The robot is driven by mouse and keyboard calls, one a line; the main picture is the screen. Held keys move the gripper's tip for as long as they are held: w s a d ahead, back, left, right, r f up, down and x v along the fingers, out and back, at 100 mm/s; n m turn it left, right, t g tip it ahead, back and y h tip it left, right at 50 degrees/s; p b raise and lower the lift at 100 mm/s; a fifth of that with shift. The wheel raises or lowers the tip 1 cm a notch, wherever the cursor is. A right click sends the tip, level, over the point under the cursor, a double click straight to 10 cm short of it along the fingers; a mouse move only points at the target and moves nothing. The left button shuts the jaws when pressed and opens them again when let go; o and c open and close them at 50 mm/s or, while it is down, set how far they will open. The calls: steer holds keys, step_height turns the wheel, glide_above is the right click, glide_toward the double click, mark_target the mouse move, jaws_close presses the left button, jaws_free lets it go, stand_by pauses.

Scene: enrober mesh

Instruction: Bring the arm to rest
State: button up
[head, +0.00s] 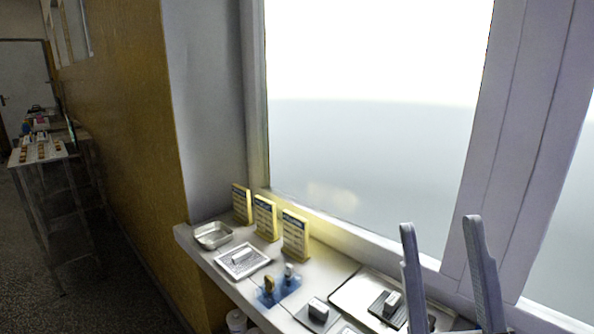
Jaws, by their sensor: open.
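My gripper (439,224) shows at the lower right of the head view. Its two grey fingers point upward and stand well apart, with nothing between them. They rise in front of the window frame and the right part of the white sill. The rest of my arm is below the picture edge.
The sill (190,238) holds a metal tray (213,235), a white mesh piece (243,261), three yellow signs (295,235), a blue mat (266,298) and a larger tray (345,297) with a block. A shelf table (40,155) stands far left; the floor (110,290) before it looks clear.

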steer(key=s+d+f+m+g+h, duration=0.3)
steer(key=f+m+g+h, duration=0.15)
steer(key=f, duration=0.55)
steer(key=s+d+f+m+g+h, duration=0.25)
steer(key=f+m+h, duration=0.2)
steer(key=f, duration=0.55)
steer(key=s+f+n+g+y, duration=0.1)
steer(key=s+f+g, duration=0.2)
steer(key=s+f, duration=0.3)
steer(key=s+d+f+g+y+p, duration=0.1)
steer(key=s+f+g, duration=0.3)
steer(key=s, duration=0.9)
step_height(320, 180, down, 4)
steer(key=shift+d+r+n+y, duration=0.25)
steer(key=shift+n+y, duration=0.15)
steer(key=shift+y, duration=0.3)
